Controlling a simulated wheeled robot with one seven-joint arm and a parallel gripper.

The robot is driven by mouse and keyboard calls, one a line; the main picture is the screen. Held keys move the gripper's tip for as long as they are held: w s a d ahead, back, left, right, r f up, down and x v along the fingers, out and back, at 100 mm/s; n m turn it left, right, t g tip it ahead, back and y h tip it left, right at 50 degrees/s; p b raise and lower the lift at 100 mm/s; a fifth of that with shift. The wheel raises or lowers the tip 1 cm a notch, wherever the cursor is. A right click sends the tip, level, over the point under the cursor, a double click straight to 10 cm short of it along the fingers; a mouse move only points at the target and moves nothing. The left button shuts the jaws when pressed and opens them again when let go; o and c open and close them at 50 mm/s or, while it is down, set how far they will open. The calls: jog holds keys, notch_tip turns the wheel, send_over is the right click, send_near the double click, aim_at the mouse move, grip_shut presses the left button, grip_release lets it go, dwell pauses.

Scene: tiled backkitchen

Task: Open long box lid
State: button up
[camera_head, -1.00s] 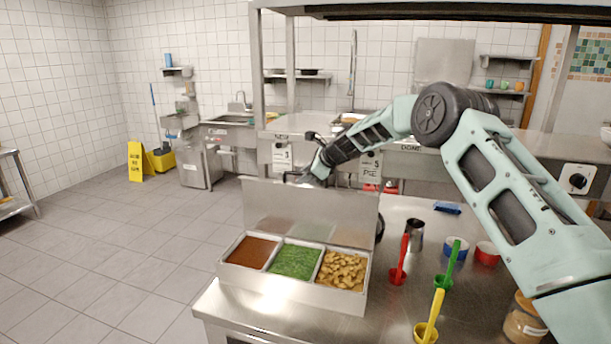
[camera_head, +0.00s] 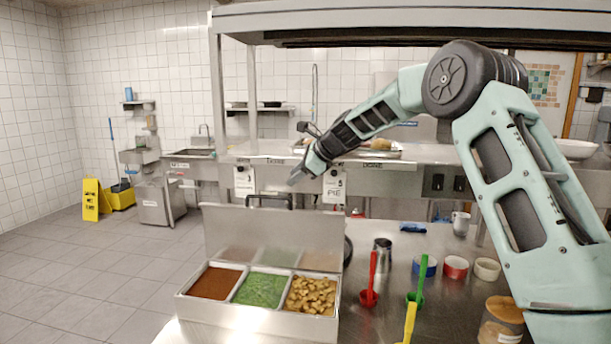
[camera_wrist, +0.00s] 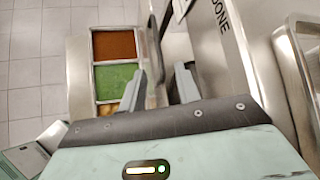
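The long metal box (camera_head: 255,323) stands on the steel counter, with brown, green and chunky tan food in its three compartments. Its flat metal lid (camera_head: 272,236) stands upright along the back edge, so the box is open. A dark handle (camera_head: 268,199) shows at the lid's top edge. My gripper (camera_head: 296,180) is just above and behind the lid's top edge, apart from it in the head view. In the wrist view my gripper (camera_wrist: 160,88) has its two fingers spread apart, with nothing clearly held. The lid (camera_wrist: 151,55) shows edge-on there, close to the fingers.
Red (camera_head: 371,280), green (camera_head: 418,285) and yellow (camera_head: 409,325) ladles, a metal cup (camera_head: 382,252) and a lidded jar (camera_head: 501,322) stand right of the box. A steel shelf counter (camera_head: 420,161) lies behind. Tiled floor (camera_head: 75,270) is clear at left.

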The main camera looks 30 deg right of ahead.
jog(key=shift+b+v, duration=0.35)
jog(key=shift+v, duration=1.65)
jog(key=s+a+f+n+g+b, duration=0.1)
jog(key=s+a+f+n+g, duration=0.1)
jog(key=s+a+f+n, duration=0.45)
jog(key=s+a+f+n+g+b, duration=0.15)
jog(key=s+a+n, duration=0.25)
jog(key=s+a, duration=0.6)
jog(key=s+a+f+n+g, duration=0.3)
jog(key=s+a+n, duration=0.3)
jog(key=s+a, duration=0.2)
jog(key=s+f+n+h, duration=0.1)
jog(key=s+f+n, duration=0.2)
jog(key=s+n, duration=0.2)
jog(key=s+d+f+n+g+h+b, duration=0.1)
jog(key=s+f+n+h, duration=0.1)
jog(key=s, duration=1)
jog(key=s+f+n+h+b, duration=0.1)
jog(key=s+f+n, duration=0.3)
jog(key=s+n, duration=0.3)
jog(key=shift+s+d+n+g+h, duration=0.35)
jog(key=shift+s+d+h, duration=0.05)
jog(key=shift+s, duration=0.55)
jog(key=shift+d+f, duration=0.1)
